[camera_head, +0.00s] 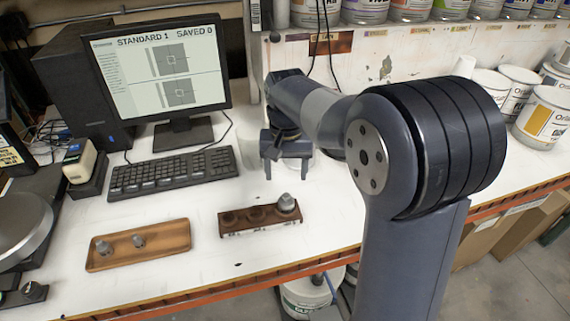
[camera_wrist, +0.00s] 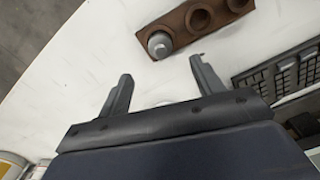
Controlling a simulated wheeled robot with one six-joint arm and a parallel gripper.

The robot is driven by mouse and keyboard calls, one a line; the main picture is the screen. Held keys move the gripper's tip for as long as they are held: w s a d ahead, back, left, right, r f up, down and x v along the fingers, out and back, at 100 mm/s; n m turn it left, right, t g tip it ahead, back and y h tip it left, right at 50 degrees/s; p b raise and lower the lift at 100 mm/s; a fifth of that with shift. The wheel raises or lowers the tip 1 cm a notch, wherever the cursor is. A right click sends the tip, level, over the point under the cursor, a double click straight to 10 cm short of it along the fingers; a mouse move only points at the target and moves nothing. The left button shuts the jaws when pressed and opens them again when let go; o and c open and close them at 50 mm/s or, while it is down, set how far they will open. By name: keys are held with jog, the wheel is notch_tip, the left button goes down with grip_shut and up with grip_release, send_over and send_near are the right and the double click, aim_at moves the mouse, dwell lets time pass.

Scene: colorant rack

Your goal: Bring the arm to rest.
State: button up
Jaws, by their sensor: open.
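My gripper (camera_head: 286,152) is open and empty above the white bench, behind the dark brown rack in the head view. Its two fingers (camera_wrist: 160,88) stand apart in the wrist view with only bare bench between them. The dark brown rack (camera_head: 256,222) has a row of round holes and a grey knob-like piece (camera_head: 287,203) at its right end. The rack (camera_wrist: 184,22) and the grey piece (camera_wrist: 159,44) also show in the wrist view, beyond the fingertips and apart from them. My arm reaches across the right side of the head view.
A wooden tray (camera_head: 137,257) with two small grey pieces lies at the front left. A keyboard (camera_head: 172,174), a monitor (camera_head: 160,70) and a handheld device on a stand (camera_head: 80,165) are farther back. Paint cans (camera_head: 545,115) stand at the right. Bare bench surrounds the rack.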

aim_at(286, 195)
notch_tip(286, 195, down, 10)
jog(key=shift+f+p, duration=0.1)
jog(key=shift+p, duration=0.75)
jog(key=shift+r, duration=0.2)
jog(key=shift+f, duration=0.15)
